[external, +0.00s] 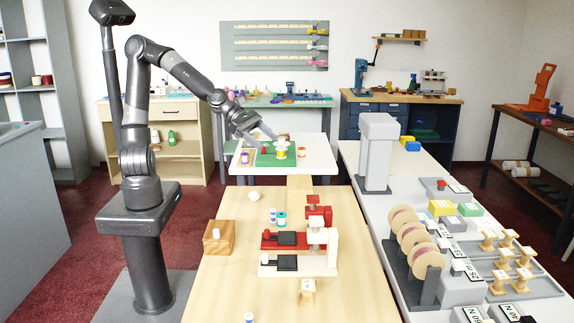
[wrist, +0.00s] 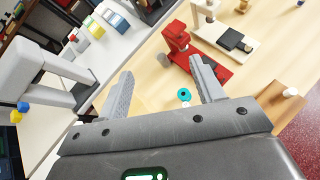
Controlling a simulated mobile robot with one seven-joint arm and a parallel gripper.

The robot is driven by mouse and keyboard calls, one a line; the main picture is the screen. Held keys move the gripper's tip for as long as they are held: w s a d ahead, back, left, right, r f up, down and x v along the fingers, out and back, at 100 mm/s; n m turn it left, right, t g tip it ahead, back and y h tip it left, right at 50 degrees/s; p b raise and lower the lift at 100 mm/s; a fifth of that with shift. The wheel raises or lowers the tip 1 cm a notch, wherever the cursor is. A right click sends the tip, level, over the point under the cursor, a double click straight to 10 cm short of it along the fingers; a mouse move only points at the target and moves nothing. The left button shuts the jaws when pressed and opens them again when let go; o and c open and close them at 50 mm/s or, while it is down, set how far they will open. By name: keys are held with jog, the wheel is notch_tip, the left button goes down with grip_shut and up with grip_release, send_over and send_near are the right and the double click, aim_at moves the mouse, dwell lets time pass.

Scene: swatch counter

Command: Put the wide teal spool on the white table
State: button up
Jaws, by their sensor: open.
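The white table (external: 318,158) stands behind the counter. It bears a green mat (external: 262,159) with a yellow-and-white spool (external: 281,149) and other spools.
Red-and-white sewing machines (external: 305,250) stand on the counter right of the teal spool. A tall grey machine (external: 377,150) stands on the right-hand counter. The white table's right side looks bare.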

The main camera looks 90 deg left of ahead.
notch_tip(320, 180, up, 6)
jog(key=a+n+t, duration=0.2)
jog(key=n, duration=0.1)
send_near(282, 217)
jog(key=shift+w+a+f, duration=0.25)
jog(key=shift+w+f, duration=0.2)
jog(key=shift+w, duration=0.05)
jog(key=shift+w+a+f, duration=0.25)
jog(key=shift+w+f, duration=0.2)
jog(key=shift+w+d+f, duration=0.1)
jog(key=shift+w+f, duration=0.05)
jog(key=shift+f, duration=0.05)
jog(key=shift+x, duration=3.55)
jog(key=shift+c, duration=0.2)
jog(key=c, duration=1.1)
